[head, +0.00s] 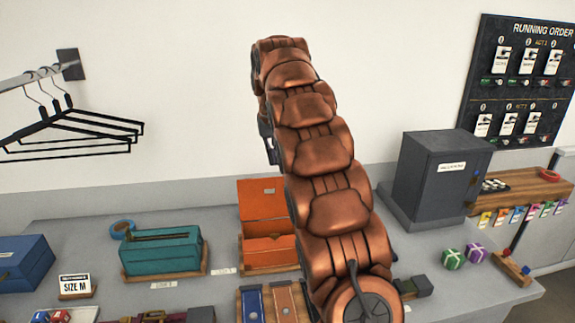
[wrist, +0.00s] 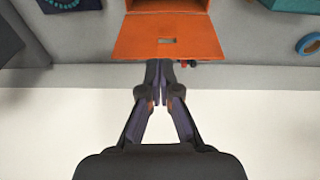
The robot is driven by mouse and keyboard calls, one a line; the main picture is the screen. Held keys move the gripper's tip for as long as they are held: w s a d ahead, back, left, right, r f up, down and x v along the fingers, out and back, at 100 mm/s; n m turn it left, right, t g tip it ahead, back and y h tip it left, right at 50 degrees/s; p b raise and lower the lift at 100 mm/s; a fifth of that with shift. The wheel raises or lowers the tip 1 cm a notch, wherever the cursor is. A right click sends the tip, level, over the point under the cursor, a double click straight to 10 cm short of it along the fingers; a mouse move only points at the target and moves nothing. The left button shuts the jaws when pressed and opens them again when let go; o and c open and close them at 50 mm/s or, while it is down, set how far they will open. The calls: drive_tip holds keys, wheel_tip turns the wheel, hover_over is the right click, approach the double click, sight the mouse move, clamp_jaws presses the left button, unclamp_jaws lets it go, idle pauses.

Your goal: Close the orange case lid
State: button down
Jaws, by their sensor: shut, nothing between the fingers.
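The orange case (head: 268,251) stands on the counter with its lid (head: 262,199) raised about upright at the back. My arm hides the case's right side in the head view. In the wrist view the lid (wrist: 185,40) spans the upper middle, with a small slot in it, and part of the case shows beyond it at the top edge. My gripper (wrist: 158,68) is shut and empty, its fingertips at the lid's free edge; I cannot tell whether they touch it. In the head view only a dark bit of the gripper shows beside my arm.
A teal case (head: 160,254) and blue tape roll (head: 122,230) are left of the orange case. A dark grey cabinet (head: 436,185) stands to its right. Blue and brown pieces (head: 284,302) lie in front. Black hangers (head: 70,128) hang at left. The wall is close behind.

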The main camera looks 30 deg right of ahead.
drive_tip(key=w+d+r+t+p, duration=0.1)
drive_tip(key=w+d+p, duration=0.1)
drive_tip(key=w+d, duration=0.35)
wheel_tip(320, 180, down, 9)
drive_tip(key=s+d+p, duration=0.1)
drive_tip(key=p, duration=0.1)
drive_tip(key=shift+s+d, duration=0.15)
drive_tip(key=shift+s, duration=0.15)
idle(1.4)
drive_tip(key=shift+s+f+t+b, duration=0.2)
drive_tip(key=shift+t+b, duration=0.1)
drive_tip(key=shift+b, duration=0.5)
